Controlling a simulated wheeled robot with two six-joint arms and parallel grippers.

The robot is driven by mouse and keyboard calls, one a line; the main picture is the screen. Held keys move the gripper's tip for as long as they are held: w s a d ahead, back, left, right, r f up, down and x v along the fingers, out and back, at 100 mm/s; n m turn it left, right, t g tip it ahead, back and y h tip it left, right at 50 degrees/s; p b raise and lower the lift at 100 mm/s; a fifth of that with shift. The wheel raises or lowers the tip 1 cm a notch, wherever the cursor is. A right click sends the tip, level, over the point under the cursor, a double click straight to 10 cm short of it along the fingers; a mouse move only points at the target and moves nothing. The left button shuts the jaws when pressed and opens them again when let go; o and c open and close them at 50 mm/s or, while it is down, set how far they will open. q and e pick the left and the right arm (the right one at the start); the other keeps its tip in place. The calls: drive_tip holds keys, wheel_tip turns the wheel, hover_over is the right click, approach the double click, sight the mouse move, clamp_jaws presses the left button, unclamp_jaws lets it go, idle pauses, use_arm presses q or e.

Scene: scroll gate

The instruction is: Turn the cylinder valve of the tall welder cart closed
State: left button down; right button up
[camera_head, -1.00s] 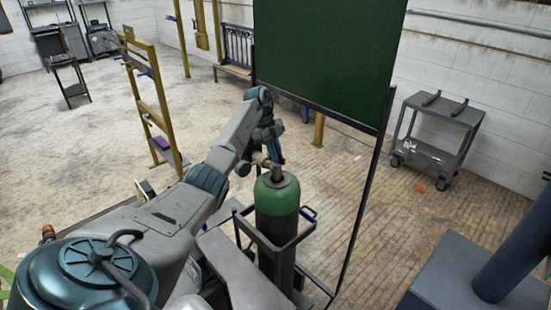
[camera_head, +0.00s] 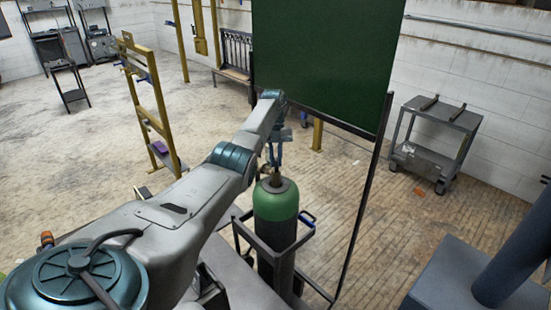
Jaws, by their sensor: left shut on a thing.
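The green-topped gas cylinder (camera_head: 276,205) stands upright in the dark frame of the welder cart (camera_head: 311,233), near the centre of the head view. The brass-coloured cylinder valve (camera_head: 276,179) sits on its top, small and partly covered by my gripper. My left arm reaches in from the lower left, and its wrist bends down over the cylinder. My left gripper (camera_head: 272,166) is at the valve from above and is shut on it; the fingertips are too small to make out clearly. My right gripper is not in view.
A dark green welding screen (camera_head: 322,62) on a thin black frame stands just behind the cylinder. A yellow frame (camera_head: 150,100) stands at the left. A grey trolley (camera_head: 436,135) is by the right wall. The floor between screen and trolley is mostly clear.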

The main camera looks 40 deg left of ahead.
use_arm(q)
drive_tip(key=shift+w+r+m, duration=0.1)
drive_tip(key=shift+r+m, duration=0.1)
drive_tip(key=shift+m, duration=0.3)
drive_tip(key=c, duration=1.5)
unclamp_jaws()
drive_tip(key=shift+f, duration=0.1)
drive_tip(key=shift+o, duration=0.2)
